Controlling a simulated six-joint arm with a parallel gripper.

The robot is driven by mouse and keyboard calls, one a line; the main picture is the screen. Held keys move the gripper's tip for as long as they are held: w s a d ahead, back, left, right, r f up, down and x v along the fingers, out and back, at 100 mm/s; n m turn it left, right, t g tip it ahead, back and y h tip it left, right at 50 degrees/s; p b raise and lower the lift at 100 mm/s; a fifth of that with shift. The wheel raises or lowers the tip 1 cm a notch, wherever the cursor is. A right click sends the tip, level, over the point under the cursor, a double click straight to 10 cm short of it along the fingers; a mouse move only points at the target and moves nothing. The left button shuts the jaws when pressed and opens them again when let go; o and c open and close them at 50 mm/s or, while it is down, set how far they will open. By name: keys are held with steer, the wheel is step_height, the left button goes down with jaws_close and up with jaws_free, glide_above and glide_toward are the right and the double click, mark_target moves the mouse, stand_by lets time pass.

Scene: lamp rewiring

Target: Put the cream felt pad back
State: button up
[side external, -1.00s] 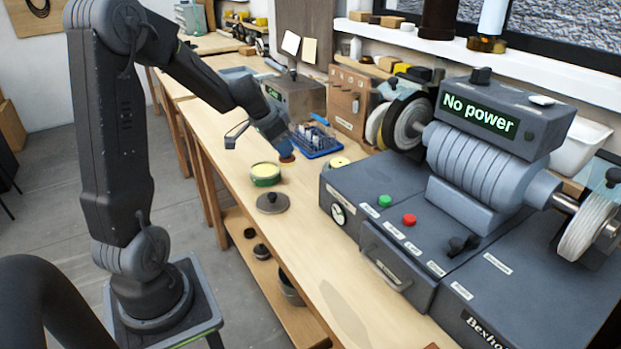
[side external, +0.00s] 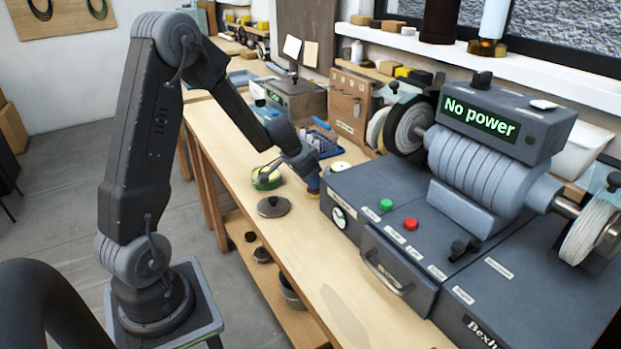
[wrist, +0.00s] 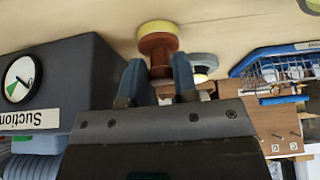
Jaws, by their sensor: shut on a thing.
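The cream felt pad (wrist: 157,27) shows in the wrist view as a pale yellow disc on the end of a reddish-brown, spool-shaped handle (wrist: 157,47). My gripper (wrist: 160,75) is shut on this handle between its two blue fingertips. In the side view the pad (side external: 313,191) faces down, low over the bench or on it; I cannot tell if it touches. My gripper there (side external: 312,180) is beside the left corner of the grey machine.
A blue wire tray (side external: 325,143) is behind. The grey machine (side external: 370,195) blocks the right. The bench front is clear.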

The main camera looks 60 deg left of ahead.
steer(key=o, duration=0.4)
steer(key=shift+f, duration=0.15)
steer(key=o, duration=0.5)
steer(key=shift+c, duration=0.2)
